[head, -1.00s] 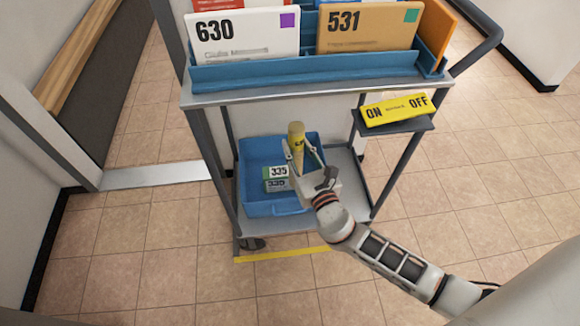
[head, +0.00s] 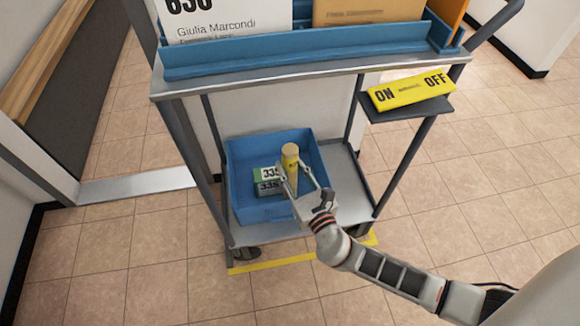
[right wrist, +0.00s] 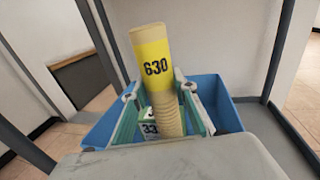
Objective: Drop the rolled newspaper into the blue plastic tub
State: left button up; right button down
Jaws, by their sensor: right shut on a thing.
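The rolled newspaper (head: 290,165) is a cream roll with a yellow band. In the right wrist view the newspaper (right wrist: 155,65) shows the number 630 and stands roughly upright between the fingers. My right gripper (head: 301,184) is shut on it. The blue plastic tub (head: 238,170) sits on the cart's lower shelf, and the roll is over or inside its right part. I cannot tell whether its lower end touches the tub floor. The tub (right wrist: 215,95) also shows behind the fingers. My left gripper is not in view.
A small green-and-white box marked 335 (head: 268,180) lies in the tub left of the roll. The cart's upper shelf (head: 300,75) overhangs behind, with uprights at both sides. A yellow ON/OFF sign (head: 410,92) is on a side ledge at right.

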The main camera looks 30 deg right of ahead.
jog(key=shift+f, duration=0.6)
jog(key=c, duration=1.6)
grip_release()
jog(key=shift+r, duration=0.1)
